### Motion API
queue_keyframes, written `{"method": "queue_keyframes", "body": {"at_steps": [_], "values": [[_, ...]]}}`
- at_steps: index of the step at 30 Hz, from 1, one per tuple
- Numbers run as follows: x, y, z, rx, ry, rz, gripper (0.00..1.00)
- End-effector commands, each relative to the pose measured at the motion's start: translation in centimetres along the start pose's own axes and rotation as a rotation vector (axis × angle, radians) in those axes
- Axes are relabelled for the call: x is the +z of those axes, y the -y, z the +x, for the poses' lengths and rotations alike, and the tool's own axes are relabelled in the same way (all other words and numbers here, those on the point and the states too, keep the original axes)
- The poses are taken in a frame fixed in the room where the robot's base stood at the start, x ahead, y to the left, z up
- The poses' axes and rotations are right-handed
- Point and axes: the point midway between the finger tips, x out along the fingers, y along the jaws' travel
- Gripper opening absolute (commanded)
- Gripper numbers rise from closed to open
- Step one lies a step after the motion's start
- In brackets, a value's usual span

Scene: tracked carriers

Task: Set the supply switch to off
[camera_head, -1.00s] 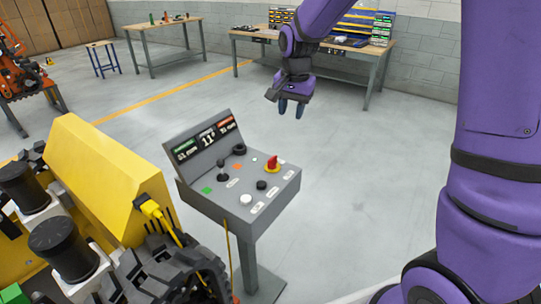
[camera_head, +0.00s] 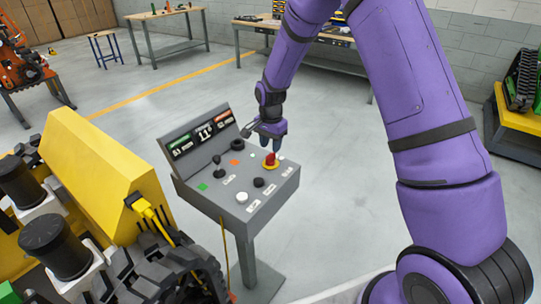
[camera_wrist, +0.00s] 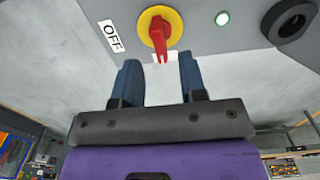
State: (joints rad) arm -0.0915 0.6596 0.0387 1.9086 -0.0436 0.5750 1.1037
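The supply switch is a red rotary handle on a yellow round plate (camera_wrist: 160,27), on the sloped face of the grey control console (camera_head: 262,205). In the head view the red handle (camera_head: 270,159) stands near the console's far right edge. In the wrist view an "OFF" label (camera_wrist: 112,36) is left of the plate, and the handle points down the picture, away from that label. Another label under the handle is partly hidden. My gripper (camera_wrist: 160,78) is open and empty, its two blue fingers apart just short of the switch. It also shows in the head view (camera_head: 275,140).
The console also bears a black joystick (camera_head: 217,166), a white button (camera_head: 242,198), a black knob (camera_head: 259,182) and a black ring (camera_wrist: 290,20). A lit green lamp (camera_wrist: 222,18) is beside the switch. A yellow tracked machine (camera_head: 95,165) stands close at left.

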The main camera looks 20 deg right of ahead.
Motion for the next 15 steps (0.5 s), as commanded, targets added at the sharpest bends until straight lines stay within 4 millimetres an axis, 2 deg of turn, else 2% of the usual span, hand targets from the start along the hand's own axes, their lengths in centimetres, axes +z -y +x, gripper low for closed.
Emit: {"method": "queue_keyframes", "body": {"at_steps": [1,6,15], "values": [[0.0,0.0,1.0,0.002,0.002,0.000,0.38],[0.0,0.0,3.4,0.001,0.001,-0.002,0.38],[0.0,0.0,5.0,-0.001,0.000,-0.001,0.38]]}}
